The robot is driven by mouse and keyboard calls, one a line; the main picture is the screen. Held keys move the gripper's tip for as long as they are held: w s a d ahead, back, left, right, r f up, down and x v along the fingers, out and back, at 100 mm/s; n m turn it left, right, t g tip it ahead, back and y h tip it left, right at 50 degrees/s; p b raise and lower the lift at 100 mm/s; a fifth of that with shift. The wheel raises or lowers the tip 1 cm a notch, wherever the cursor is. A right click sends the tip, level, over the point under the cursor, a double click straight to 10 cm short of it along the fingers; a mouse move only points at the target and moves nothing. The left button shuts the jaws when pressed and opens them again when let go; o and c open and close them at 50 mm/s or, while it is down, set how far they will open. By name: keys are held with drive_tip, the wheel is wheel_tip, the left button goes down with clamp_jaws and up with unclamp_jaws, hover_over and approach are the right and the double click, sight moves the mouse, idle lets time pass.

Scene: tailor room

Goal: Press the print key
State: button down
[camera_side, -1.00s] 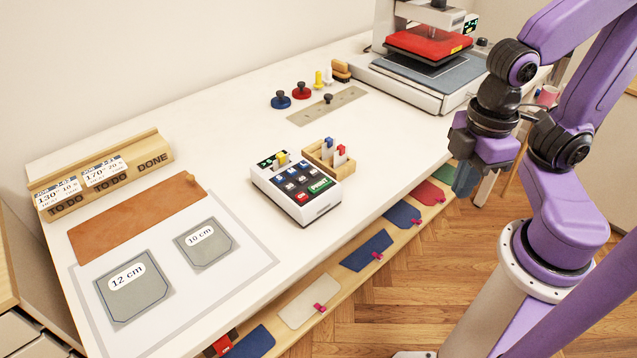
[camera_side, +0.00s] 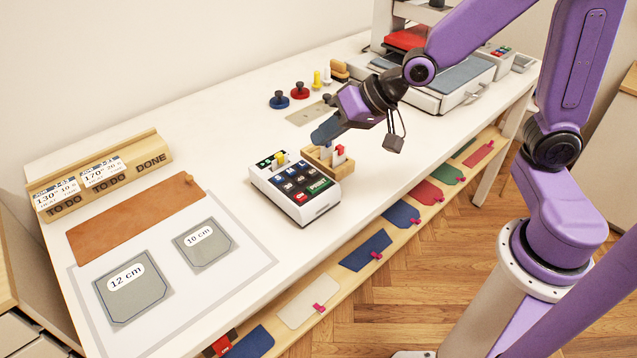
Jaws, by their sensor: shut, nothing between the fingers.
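The small white label printer (camera_side: 296,193) stands on the white table near its front edge. Its dark keypad has several dark keys, a red key and a wider green key (camera_side: 318,184) at the right that seems to be the print key; its lettering is too small to read surely. A yellow piece stands by its small display. My gripper (camera_side: 318,137) is shut and empty. It hangs in the air behind and right of the printer, by the wooden card holder, apart from the keys as far as I can tell.
The wooden holder (camera_side: 327,158) with blue and red tabbed cards stands right behind the printer, close under my gripper. Blue (camera_side: 279,100) and red (camera_side: 302,92) knobbed weights and a metal strip (camera_side: 308,113) lie farther back. A heat press (camera_side: 430,85) stands back right. The table left of the printer is flat.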

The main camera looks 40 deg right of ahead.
sight(324, 184)
drive_tip(key=shift+w, duration=0.35)
drive_tip(key=shift+f, duration=4.35)
drive_tip(key=shift+f, duration=0.1)
drive_tip(key=shift+f, duration=0.35)
drive_tip(key=shift+f, duration=0.4)
drive_tip(key=shift+r, duration=0.15)
drive_tip(key=shift+d+r, duration=0.1)
drive_tip(key=shift+r, duration=0.55)
